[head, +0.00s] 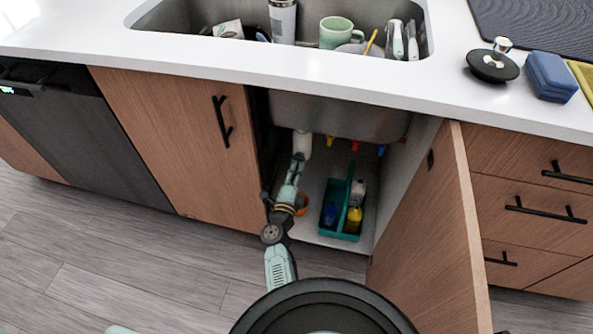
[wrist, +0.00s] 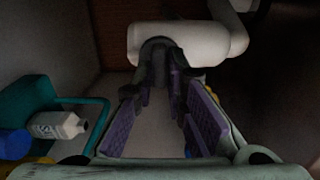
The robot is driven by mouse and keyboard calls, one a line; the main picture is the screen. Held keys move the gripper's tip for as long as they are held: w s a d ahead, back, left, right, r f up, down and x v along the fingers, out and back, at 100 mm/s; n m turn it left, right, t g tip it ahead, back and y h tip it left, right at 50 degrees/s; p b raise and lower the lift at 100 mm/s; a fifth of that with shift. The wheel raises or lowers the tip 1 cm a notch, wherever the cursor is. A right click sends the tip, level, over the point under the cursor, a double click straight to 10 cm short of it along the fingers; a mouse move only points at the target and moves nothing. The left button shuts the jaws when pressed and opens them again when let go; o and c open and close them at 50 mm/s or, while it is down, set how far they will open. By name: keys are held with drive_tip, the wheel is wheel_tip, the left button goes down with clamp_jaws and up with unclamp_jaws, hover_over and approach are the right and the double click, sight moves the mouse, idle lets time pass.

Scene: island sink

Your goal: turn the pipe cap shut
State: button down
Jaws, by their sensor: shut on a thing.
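The white drain pipe (head: 302,141) hangs under the sink inside the open cabinet. In the wrist view the pipe (wrist: 205,42) runs across the top, with a bend at its right. A dark grey rounded piece (wrist: 158,50), which looks like the pipe cap, stands in front of the white pipe between my fingertips. My gripper (wrist: 160,92), with purple finger pads, is shut on it. In the head view my gripper (head: 299,161) reaches up to just below the pipe, and the cap cannot be made out there. The light is dim, so the cap's turn angle is unclear.
A teal caddy (head: 326,227) with bottles stands on the cabinet floor, right of my arm; in the wrist view it is at the left (wrist: 70,101). The open cabinet door (head: 435,235) stands close on the right. The sink bowl (head: 330,113) hangs overhead.

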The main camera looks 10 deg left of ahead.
drive_tip(key=c, duration=1.6)
unclamp_jaws()
drive_tip(key=o, duration=0.8)
drive_tip(key=r, duration=0.8)
drive_tip(key=shift+w+a+r, duration=0.1)
drive_tip(key=shift+w+r, duration=0.15)
drive_tip(key=shift+w, duration=0.05)
drive_tip(key=shift+s+r, duration=0.15)
drive_tip(key=shift+r, duration=0.4)
drive_tip(key=shift+s+r, duration=0.15)
drive_tip(key=shift+r, duration=0.4)
drive_tip(key=c, duration=0.6)
drive_tip(key=shift+f, duration=0.1)
drive_tip(key=shift+c, duration=1)
drive_tip(key=shift+f, duration=0.1)
drive_tip(key=shift+f, duration=0.1)
